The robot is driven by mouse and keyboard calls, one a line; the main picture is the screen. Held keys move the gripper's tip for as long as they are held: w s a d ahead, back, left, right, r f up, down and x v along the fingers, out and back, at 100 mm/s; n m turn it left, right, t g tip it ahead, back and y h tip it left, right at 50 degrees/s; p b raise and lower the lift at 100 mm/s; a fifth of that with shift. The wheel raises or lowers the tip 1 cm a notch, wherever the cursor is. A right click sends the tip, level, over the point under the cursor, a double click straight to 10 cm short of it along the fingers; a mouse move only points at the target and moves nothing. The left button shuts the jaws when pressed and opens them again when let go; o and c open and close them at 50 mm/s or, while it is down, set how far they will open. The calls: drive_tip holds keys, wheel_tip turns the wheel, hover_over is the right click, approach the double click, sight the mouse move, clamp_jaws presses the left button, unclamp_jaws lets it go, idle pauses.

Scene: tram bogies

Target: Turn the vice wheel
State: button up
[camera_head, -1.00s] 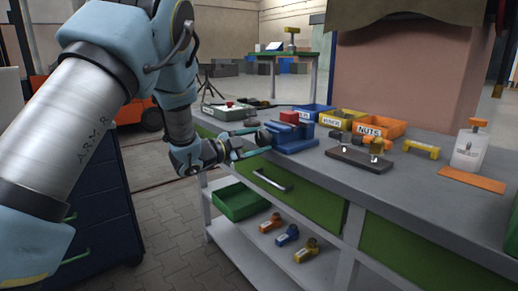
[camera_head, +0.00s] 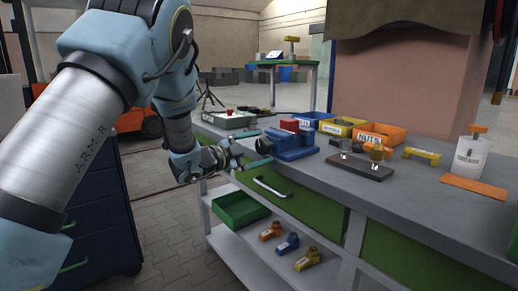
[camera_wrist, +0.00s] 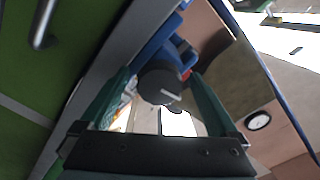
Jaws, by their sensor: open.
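The blue vice (camera_head: 296,150) with a red block on top stands at the bench's front edge. Its dark round wheel (camera_head: 264,146) faces my gripper. My gripper (camera_head: 253,148) is open, with its teal fingers on either side of the wheel's near face. In the wrist view the dark wheel (camera_wrist: 160,86), with a pale bar mark, lies between the two green fingertips (camera_wrist: 160,76). Gaps show between the wheel and both fingers. The blue vice body (camera_wrist: 160,42) is partly hidden behind the wheel.
Blue, yellow and orange bins (camera_head: 379,134) stand behind the vice. A dark board (camera_head: 360,166) with metal posts lies right of it. A grey tray (camera_head: 229,119) is to the left. A drawer handle (camera_head: 270,188) juts out below the bench top.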

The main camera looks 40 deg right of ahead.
drive_tip(key=a+b, duration=0.2)
drive_tip(key=a, duration=0.8)
drive_tip(key=shift+w+a, duration=0.3)
drive_tip(key=shift+a, duration=0.1)
